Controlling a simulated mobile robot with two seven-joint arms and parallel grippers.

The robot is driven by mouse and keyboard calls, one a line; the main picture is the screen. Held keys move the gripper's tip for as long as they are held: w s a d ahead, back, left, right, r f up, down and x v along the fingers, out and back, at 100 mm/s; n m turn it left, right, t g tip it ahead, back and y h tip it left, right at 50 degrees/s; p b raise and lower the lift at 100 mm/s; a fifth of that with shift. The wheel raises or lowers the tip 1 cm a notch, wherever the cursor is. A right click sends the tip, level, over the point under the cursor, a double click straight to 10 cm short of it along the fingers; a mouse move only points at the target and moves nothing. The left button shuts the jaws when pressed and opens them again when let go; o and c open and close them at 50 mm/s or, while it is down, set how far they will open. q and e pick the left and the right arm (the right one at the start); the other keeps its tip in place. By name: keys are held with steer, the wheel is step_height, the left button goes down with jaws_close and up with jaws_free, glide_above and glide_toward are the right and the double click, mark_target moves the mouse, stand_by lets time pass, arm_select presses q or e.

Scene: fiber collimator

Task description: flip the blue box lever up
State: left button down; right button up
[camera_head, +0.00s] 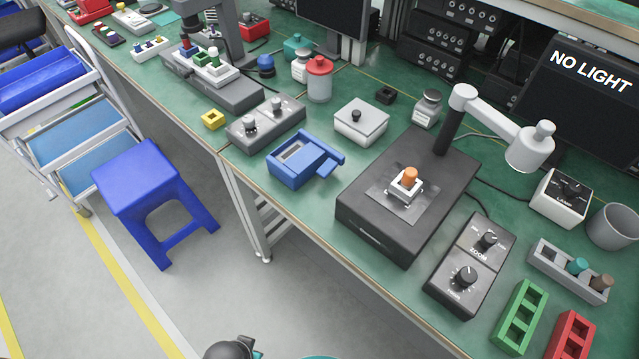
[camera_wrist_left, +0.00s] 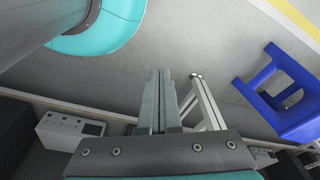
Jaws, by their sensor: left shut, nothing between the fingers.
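The blue box (camera_head: 290,172) sits near the front edge of the green bench in the head view, with a recess in its top. Its blue lever (camera_head: 331,160) is on the box's right side and looks low, close to lying flat; its exact angle is hard to tell. My left gripper shows in the left wrist view (camera_wrist_left: 160,80) with its two fingers together and nothing between them. It is over the floor, away from the box. The box is not clearly seen in the wrist view. My right gripper is in neither view.
A yellow block (camera_head: 212,120) lies to the left. A blue stool (camera_head: 153,185) stands on the floor before the bench.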

arm_select(q)
steer(key=w+d+r+n+t+h, duration=0.1)
steer(key=w+r, duration=0.4)
steer(key=r, duration=0.7)
steer(key=w+d+r+n+t, duration=0.15)
steer(key=w+r, duration=0.25)
steer(key=r, duration=0.8)
steer(key=w+d+n+t+h, duration=0.2)
steer(key=w+n, duration=0.7)
steer(key=n, duration=0.5)
steer(key=w+d+n+t+h, duration=0.3)
steer(key=w+n, duration=0.7)
steer(key=n, duration=0.4)
steer(key=shift+w+r+h+p, duration=0.25)
steer(key=shift+h+p, duration=0.2)
steer(key=shift+h, duration=0.25)
steer(key=shift+f+t, duration=0.1)
steer(key=shift+t, duration=0.15)
